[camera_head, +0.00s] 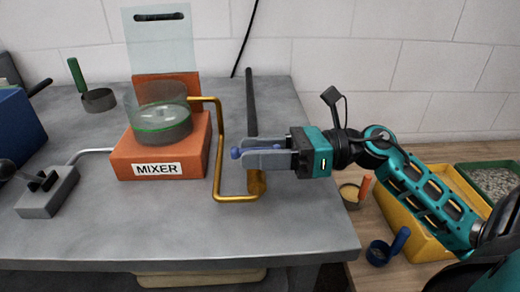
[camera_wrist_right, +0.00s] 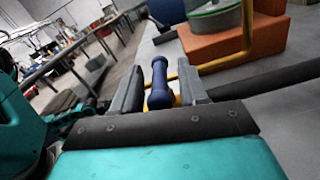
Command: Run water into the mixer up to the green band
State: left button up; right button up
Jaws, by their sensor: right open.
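The mixer (camera_head: 150,160) is an orange base with a clear round bowl (camera_head: 160,95) on top. A green band (camera_head: 163,129) runs around the bowl; the lower bowl looks grey, and I cannot tell the water level. A brass pipe (camera_head: 219,150) runs from the bowl down to a brass valve body (camera_head: 256,183). A blue handle (camera_head: 236,153) lies at my right gripper (camera_head: 243,152). In the right wrist view the handle (camera_wrist_right: 160,85) sits between the two open grey fingers, with gaps at the sides. My left gripper is not in view.
A grey block (camera_head: 48,195) with a black lever stands left of the mixer, joined by a pipe. A green-handled pan (camera_head: 98,99) and a blue box (camera_head: 18,130) are at left. A yellow crate (camera_head: 415,235) stands at lower right.

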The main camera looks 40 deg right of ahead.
jog(key=shift+c, duration=0.4)
grip_shut()
jog(key=shift+f+n+g+y+b, duration=0.15)
jog(key=shift+n+g+y+b, duration=0.15)
jog(key=shift+g+b, duration=0.15)
jog(key=n+g+b, duration=0.1)
jog(key=b, duration=0.1)
jog(key=n+g+y+b, duration=0.1)
jog(key=g, duration=0.1)
jog(key=shift+w+d+f+b, duration=0.1)
jog(key=shift+b, duration=0.3)
jog(key=n+g+y+b, duration=0.1)
jog(key=n+g+b, duration=0.1)
jog(key=g, duration=0.1)
jog(key=shift+r+n+g+b, duration=0.2)
jog(key=shift+n+g+b, duration=0.25)
jog(key=shift+g, duration=0.3)
jog(key=shift+n+g, duration=0.35)
jog(key=shift+g, duration=0.25)
